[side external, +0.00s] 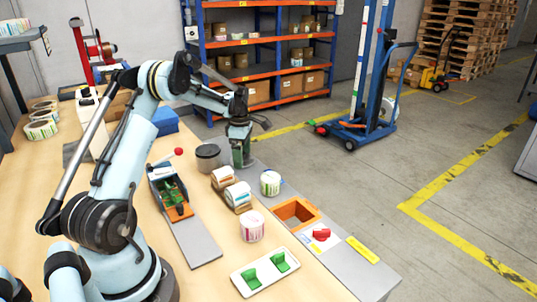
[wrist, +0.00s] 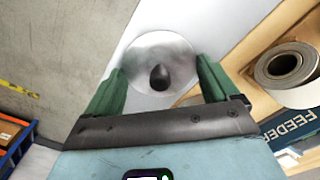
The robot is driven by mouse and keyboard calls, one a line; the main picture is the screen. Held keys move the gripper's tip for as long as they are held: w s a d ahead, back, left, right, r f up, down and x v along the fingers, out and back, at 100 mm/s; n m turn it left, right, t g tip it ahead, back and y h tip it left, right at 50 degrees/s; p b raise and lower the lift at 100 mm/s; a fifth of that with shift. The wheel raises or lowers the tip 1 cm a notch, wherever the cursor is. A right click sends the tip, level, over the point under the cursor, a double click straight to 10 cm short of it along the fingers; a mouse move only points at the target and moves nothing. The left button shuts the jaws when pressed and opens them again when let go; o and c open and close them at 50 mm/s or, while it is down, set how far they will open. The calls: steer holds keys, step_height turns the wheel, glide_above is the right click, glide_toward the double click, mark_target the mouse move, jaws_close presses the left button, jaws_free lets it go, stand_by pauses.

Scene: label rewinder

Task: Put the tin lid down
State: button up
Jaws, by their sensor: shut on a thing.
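The tin lid (wrist: 152,48) is a round, shiny metal disc with a dark knob in the middle, seen in the wrist view. My gripper (wrist: 161,72) has its green fingers at either side of the lid, shut on it. In the side view my gripper (side external: 241,157) points down at the far end of the grey strip (side external: 262,172) along the table's edge. The lid is not clearly visible there, and I cannot tell whether it touches the surface.
A dark round tin (side external: 208,158) stands left of my gripper. Label rolls (side external: 238,194) and a small tub (side external: 270,183) are nearer the camera. An orange open box (side external: 296,213) and a white tray (side external: 245,283) with green pieces lie farther along. The table's right edge drops to the floor.

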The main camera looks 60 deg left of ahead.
steer(key=shift+f, duration=0.15)
steer(key=o, duration=0.8)
step_height(320, 180, up, 11)
steer(key=d+r+m+t, duration=0.2)
steer(key=d+r+m, duration=0.45)
steer(key=d, duration=0.35)
steer(key=s+d+f+m+t, duration=0.1)
steer(key=s+d+m, duration=0.3)
steer(key=d+m, duration=0.2)
steer(key=s+d+f+m+t, duration=0.1)
steer(key=s+d+m+t, duration=0.1)
steer(key=s+d+m, duration=0.2)
steer(key=s+d+f+m+t, duration=0.2)
steer(key=s+d+m, duration=0.1)
steer(key=d+m, duration=0.7)
steer(key=shift+s+d+m, duration=0.25)
steer(key=shift+s+d, duration=0.15)
steer(key=shift+d, duration=0.35)
